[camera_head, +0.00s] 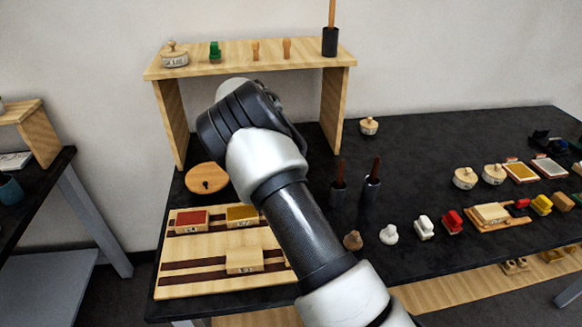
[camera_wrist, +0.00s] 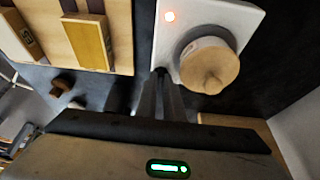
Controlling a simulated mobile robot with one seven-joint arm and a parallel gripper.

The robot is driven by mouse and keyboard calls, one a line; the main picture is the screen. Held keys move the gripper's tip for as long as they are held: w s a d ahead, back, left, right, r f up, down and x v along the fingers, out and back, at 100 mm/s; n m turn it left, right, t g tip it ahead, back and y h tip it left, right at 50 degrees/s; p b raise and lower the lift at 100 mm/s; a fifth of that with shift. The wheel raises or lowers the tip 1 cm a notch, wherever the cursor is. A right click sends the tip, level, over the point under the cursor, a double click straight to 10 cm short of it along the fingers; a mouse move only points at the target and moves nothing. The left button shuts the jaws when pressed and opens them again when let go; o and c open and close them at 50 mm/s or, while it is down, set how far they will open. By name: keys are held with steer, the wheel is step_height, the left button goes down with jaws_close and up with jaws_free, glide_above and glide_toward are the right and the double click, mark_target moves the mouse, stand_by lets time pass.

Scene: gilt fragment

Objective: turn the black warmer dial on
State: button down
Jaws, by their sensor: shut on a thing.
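How far the dial is turned cannot be seen. In the head view my arm hides the warmer, the dial and my gripper.
A wooden board (camera_head: 175,275) with red and yellow pads lies left of my arm, near a round wooden lid (camera_head: 207,178). A wooden shelf (camera_head: 250,60) stands behind. Dark cups with sticks (camera_head: 338,192) and several stamps stand right on the black table (camera_head: 430,160).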

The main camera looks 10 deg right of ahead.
steer(key=c, duration=1.9)
jaws_free()
steer(key=shift+o, duration=0.2)
steer(key=p+v, duration=0.1)
steer(key=v, duration=1.6)
steer(key=shift+a+r+p, duration=0.15)
steer(key=shift+p, duration=0.2)
